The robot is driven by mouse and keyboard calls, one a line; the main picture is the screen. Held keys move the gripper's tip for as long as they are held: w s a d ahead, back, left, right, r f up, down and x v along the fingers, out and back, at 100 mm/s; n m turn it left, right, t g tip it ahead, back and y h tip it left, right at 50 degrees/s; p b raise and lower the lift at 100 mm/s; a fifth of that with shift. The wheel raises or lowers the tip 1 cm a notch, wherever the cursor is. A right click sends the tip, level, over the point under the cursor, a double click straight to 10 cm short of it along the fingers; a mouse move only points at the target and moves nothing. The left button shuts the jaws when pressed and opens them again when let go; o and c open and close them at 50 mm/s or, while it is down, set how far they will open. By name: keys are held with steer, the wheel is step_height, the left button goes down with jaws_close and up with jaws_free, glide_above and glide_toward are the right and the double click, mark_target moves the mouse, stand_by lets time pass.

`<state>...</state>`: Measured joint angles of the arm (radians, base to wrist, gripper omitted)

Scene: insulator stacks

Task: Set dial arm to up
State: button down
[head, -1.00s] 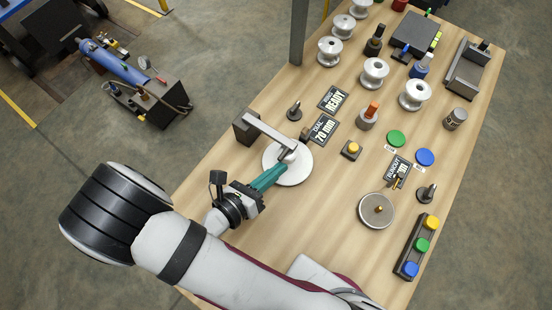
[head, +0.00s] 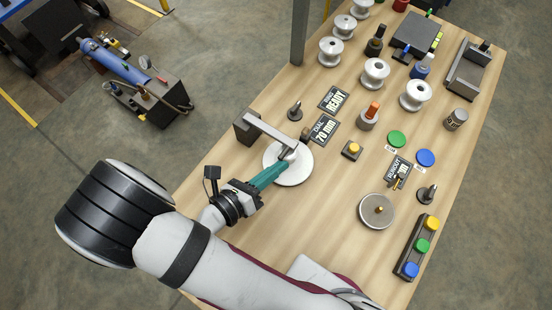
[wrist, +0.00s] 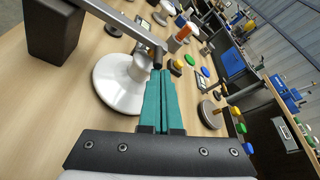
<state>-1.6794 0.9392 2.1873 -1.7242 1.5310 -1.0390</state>
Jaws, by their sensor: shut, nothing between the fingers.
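The dial arm (head: 270,132) is a grey bar reaching from a dark block (head: 246,128) to above a white disc (head: 292,174). It also shows in the wrist view (wrist: 118,19), with a dark tip near the white raised hub (wrist: 141,66) of the disc. My gripper (head: 285,164) is shut and empty, its teal fingers pointing at the hub. In the wrist view my fingertips (wrist: 163,72) are together, just beside the hub and below the bar's tip. I cannot tell whether they touch either one.
A "DIAL 70 mm" sign (head: 322,130) and a "READY" sign (head: 335,99) lie behind the disc. A yellow button (head: 352,149) and a round plate (head: 377,212) are to the right. White insulators (head: 374,73) stand farther back. Bare wood lies right of the disc.

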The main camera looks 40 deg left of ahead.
steer(key=a+r+n+h, duration=0.1)
steer(key=a+r+n, duration=0.3)
steer(key=a+r, duration=0.8)
steer(key=shift+a+r+t+h, duration=0.2)
steer(key=shift+a+t+h, duration=0.2)
steer(key=shift+a, duration=0.8)
stand_by(0.3)
